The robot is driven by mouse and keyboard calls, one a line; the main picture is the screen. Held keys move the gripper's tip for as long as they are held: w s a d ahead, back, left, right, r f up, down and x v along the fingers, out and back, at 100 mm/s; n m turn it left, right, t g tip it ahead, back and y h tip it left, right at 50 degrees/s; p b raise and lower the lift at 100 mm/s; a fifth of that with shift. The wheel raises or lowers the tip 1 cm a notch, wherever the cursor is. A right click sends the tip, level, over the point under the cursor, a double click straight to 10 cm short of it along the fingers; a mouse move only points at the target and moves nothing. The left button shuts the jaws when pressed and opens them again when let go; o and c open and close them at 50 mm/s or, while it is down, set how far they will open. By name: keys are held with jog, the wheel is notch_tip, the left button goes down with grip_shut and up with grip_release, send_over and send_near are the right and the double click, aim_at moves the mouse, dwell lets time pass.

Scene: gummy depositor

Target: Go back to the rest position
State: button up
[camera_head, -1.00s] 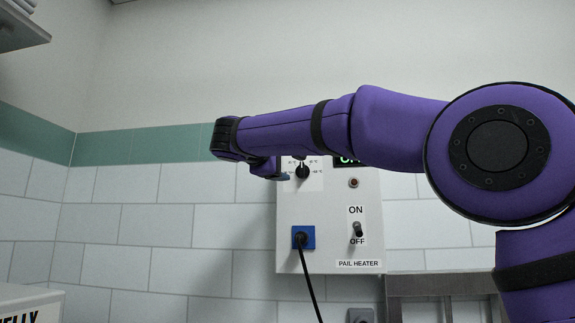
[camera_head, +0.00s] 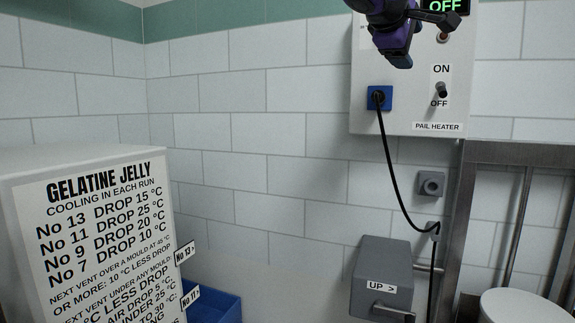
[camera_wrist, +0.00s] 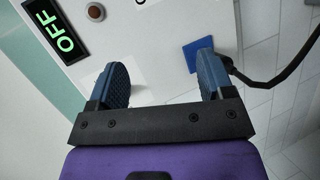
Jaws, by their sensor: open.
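My gripper (camera_wrist: 160,85) is open and empty in the wrist view, with its two dark blue finger pads spread apart. In the head view my gripper (camera_head: 400,58) shows at the top, in front of the pail heater control box (camera_head: 405,108). The box's display (camera_head: 444,6) reads OFF in green, and it also shows in the wrist view (camera_wrist: 54,32). The ON/OFF toggle switch (camera_head: 441,90) is on the box front. The gripper appears apart from the box. Most of my arm is out of the head view.
A blue socket (camera_head: 379,98) holds a plug with a black cable (camera_head: 393,185) hanging down. Below are a grey box (camera_head: 381,280) marked UP and a metal frame (camera_head: 458,200). A white pail (camera_head: 515,306) is at lower right. A Gelatine Jelly sign box (camera_head: 95,235) and blue bin (camera_head: 215,303) stand left.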

jog(key=s+d+f+m+g+y, duration=0.25)
jog(key=s+d+f, duration=0.35)
jog(key=s+f, duration=0.35)
jog(key=s+f+m+g+y, duration=0.2)
jog(key=s+f+m+y, duration=0.4)
jog(key=s+f, duration=1.5)
notch_tip(320, 180, down, 2)
jog(key=shift+f+g+y, duration=0.1)
jog(key=shift+g+y, duration=0.25)
jog(key=shift+y, duration=0.2)
